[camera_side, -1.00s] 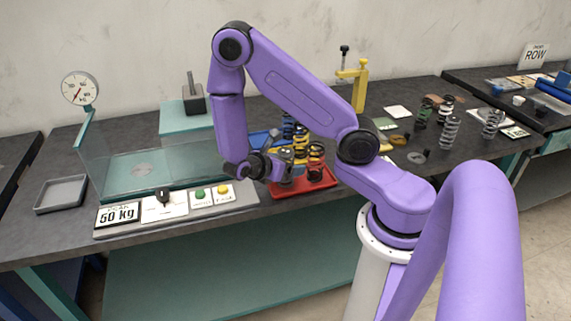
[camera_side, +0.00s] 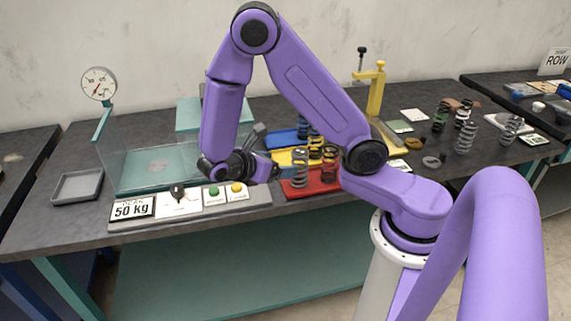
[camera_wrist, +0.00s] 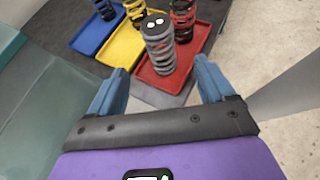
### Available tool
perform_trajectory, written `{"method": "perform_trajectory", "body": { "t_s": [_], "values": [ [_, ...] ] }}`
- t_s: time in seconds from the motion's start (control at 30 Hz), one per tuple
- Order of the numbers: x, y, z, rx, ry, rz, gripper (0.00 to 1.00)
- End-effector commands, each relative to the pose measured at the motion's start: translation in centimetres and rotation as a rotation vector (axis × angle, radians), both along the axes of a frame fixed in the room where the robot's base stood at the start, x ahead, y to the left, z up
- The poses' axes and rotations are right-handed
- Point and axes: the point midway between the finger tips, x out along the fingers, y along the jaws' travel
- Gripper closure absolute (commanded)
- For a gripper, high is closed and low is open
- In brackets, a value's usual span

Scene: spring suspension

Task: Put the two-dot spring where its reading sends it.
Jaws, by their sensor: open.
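The two-dot spring (camera_wrist: 159,48) is grey, with a black top cap bearing white dots. It stands upright on the near part of the red tray (camera_wrist: 163,83), beside a dark spring with a red base (camera_wrist: 183,18). In the side view the grey spring (camera_side: 300,168) stands at the left end of the red tray (camera_side: 325,188). My gripper (camera_wrist: 161,82) is open and empty, its blue fingers apart and pointing toward the grey spring. The spring is beyond the fingertips, in line with the gap. In the side view my gripper (camera_side: 284,172) is just left of the spring.
Yellow (camera_wrist: 122,45) and blue (camera_wrist: 88,38) trays with springs lie beside the red one. A glass-walled press bed (camera_side: 150,175) with a dial gauge (camera_side: 99,83) is at left. A panel shows "50 kg" (camera_side: 132,208). Several loose springs and a yellow clamp (camera_side: 375,90) are at right.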

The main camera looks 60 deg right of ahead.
Motion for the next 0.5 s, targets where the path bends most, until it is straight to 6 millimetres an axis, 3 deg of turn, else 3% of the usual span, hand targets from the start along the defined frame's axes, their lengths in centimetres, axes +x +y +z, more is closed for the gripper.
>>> {"method": "perform_trajectory", "body": {
  "t_s": [0.27, 0.5],
  "values": [
    [-0.5, 1.4, 1.1, 0.057, -0.048, -0.012, 0.18],
    [-3.8, 3.5, 2.8, 0.294, -0.203, -0.059, 0.18]
  ]
}}
